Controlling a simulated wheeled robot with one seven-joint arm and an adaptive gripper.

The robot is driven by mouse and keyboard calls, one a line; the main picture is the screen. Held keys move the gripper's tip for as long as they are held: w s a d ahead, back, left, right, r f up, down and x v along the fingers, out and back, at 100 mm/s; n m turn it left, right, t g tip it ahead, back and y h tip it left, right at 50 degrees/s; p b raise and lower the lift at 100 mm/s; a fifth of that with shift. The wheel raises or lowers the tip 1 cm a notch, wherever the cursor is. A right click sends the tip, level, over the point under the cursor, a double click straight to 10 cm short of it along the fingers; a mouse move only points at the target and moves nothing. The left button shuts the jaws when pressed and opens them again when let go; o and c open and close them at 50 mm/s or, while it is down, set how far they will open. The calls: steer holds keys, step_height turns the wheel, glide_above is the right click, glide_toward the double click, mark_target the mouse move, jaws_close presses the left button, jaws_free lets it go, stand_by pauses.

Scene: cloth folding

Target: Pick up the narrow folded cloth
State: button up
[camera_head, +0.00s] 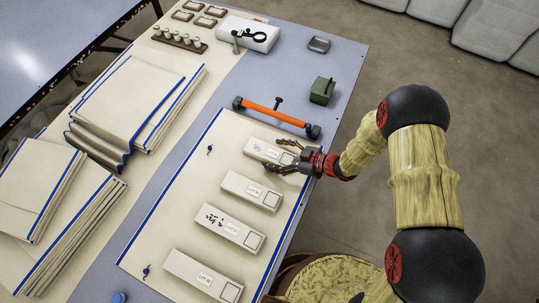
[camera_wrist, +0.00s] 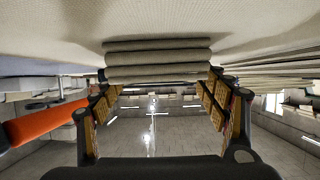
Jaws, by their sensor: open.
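A narrow folded cloth (camera_head: 262,149), pale cream with a white label, lies at the far end of the row on the cream mat (camera_head: 180,207). My gripper (camera_head: 280,155) is at its right end, one finger on the far side and one on the near side. In the wrist view, the cloth's stacked folded layers (camera_wrist: 158,58) show between the two fingertips of my gripper (camera_wrist: 160,80). The fingers are spread apart. Whether they touch the cloth's sides I cannot tell. Part of its right end is hidden by the gripper.
Several similar labelled pieces (camera_head: 251,190) lie nearer on the mat. An orange bar (camera_head: 275,113) with dark ends lies just beyond the cloth; it also shows in the wrist view (camera_wrist: 45,122). A green block (camera_head: 322,91) stands further back. Large folded cloth stacks (camera_head: 130,95) fill the left.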

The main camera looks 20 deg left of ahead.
steer(key=shift+a, duration=0.2)
steer(key=shift+c, duration=1)
steer(key=c, duration=1.1)
